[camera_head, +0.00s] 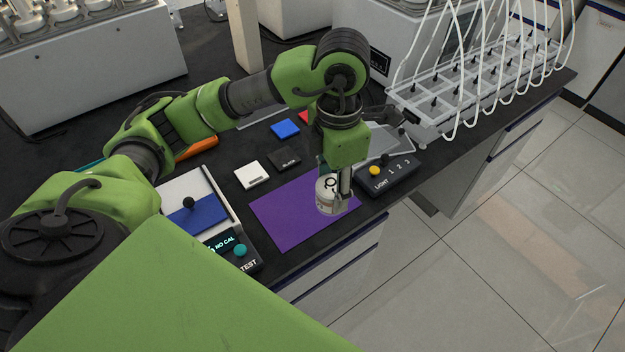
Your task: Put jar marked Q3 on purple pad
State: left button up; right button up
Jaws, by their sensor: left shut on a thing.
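The purple pad (285,222) lies flat near the front edge of the black bench. My left gripper (337,192) points down over the right part of the pad and is shut on a small white jar (326,197). The jar is upright and shows a dark ring-shaped mark on top. I cannot read a Q3 label on it. From this angle I cannot tell whether the jar touches the pad or hangs just above it. My right gripper is not in view.
A LIGHT button box (388,180) stands just right of the pad. A TEST box (232,251) and a tray with a blue surface (197,217) stand to its left. White (251,174), black (285,160) and blue (285,128) tiles lie behind. A tube rack (480,90) is at back right.

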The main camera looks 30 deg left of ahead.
pick_arm(q)
jog(key=w+a+f+p, duration=0.1)
jog(key=w+a+f, duration=0.2)
jog(key=w+a+f+p, duration=0.1)
jog(key=w+a+f, duration=0.2)
jog(key=a+f, duration=0.1)
jog(key=shift+f, duration=0.15)
jog(key=f, duration=0.1)
jog(key=f+p, duration=0.2)
jog(key=shift+w+a, duration=0.25)
jog(key=shift+a, duration=0.05)
jog(key=shift+f, duration=0.6)
jog(key=o, duration=0.8)
jog(key=shift+f, duration=0.1)
jog(key=o, duration=0.4)
